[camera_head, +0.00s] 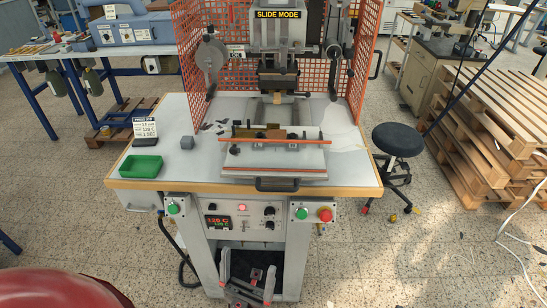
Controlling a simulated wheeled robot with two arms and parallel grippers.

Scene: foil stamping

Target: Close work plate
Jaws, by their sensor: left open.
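The work plate (272,160) is a grey plate at the front of the hot-stamping machine's white table, in front of the press head (277,70). An orange-red bar (290,142) crosses it. A dark handle (276,185) sits at the plate's front, by the wooden table edge. My left gripper (248,272) is at the bottom of the view, low in front of the machine and below the control panel. Its fingers are spread and I see nothing held between them. It is apart from the handle. My right gripper is not in view.
An orange mesh guard (212,75) surrounds the press. A green tray (141,166), a grey cube (187,142) and a small sign (146,130) stand at the table's left. The control panel (245,218) has buttons. A black stool (397,140) and stacked pallets (490,130) stand right.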

